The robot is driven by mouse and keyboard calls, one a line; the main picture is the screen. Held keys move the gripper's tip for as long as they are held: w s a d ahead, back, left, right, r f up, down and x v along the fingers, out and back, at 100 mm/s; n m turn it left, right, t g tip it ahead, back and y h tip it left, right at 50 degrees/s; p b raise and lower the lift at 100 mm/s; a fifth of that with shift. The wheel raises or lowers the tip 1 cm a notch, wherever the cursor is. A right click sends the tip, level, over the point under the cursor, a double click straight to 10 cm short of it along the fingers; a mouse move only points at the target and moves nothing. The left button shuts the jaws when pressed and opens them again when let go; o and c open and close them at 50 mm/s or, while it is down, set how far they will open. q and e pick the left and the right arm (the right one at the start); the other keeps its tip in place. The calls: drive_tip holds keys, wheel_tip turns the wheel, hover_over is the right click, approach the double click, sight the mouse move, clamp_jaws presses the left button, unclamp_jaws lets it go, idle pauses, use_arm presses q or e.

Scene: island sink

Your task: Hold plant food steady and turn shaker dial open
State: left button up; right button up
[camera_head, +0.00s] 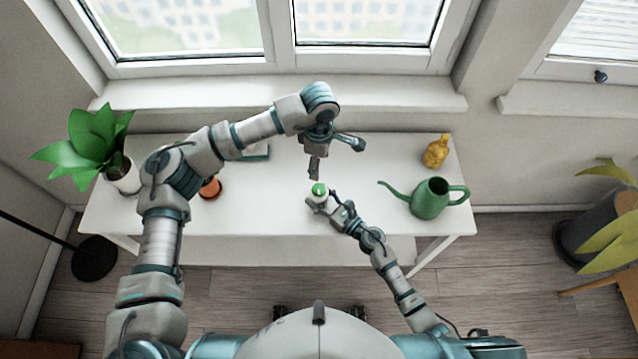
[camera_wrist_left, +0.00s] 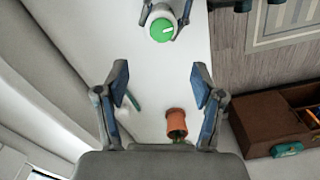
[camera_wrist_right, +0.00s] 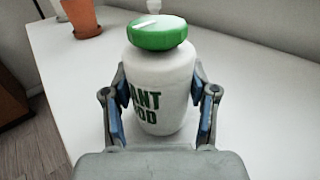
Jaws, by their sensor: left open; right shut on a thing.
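The plant food shaker (camera_wrist_right: 160,90) is a white bottle with green lettering, upright in the right wrist view. Its green dial (camera_wrist_right: 158,32) on top carries a white pointer mark; the dial also shows in the head view (camera_head: 319,188) and the left wrist view (camera_wrist_left: 161,30). My right gripper (camera_head: 318,203) is shut on the bottle's body from both sides, below the dial. My left gripper (camera_head: 315,178) is above and just behind the shaker, pointing down. In the left wrist view its fingers (camera_wrist_left: 160,85) are open and empty, with the dial beyond them, not between them.
A terracotta pot (camera_head: 210,188) stands left on the white table (camera_head: 270,215). A potted plant (camera_head: 122,178) stands at the left end. The table around the shaker is clear.

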sight(319, 187)
use_arm(q)
drive_tip(key=shift+m, duration=0.5)
wheel_tip(319, 187, down, 12)
drive_tip(key=shift+r, duration=0.1)
drive_tip(key=c, duration=1.2)
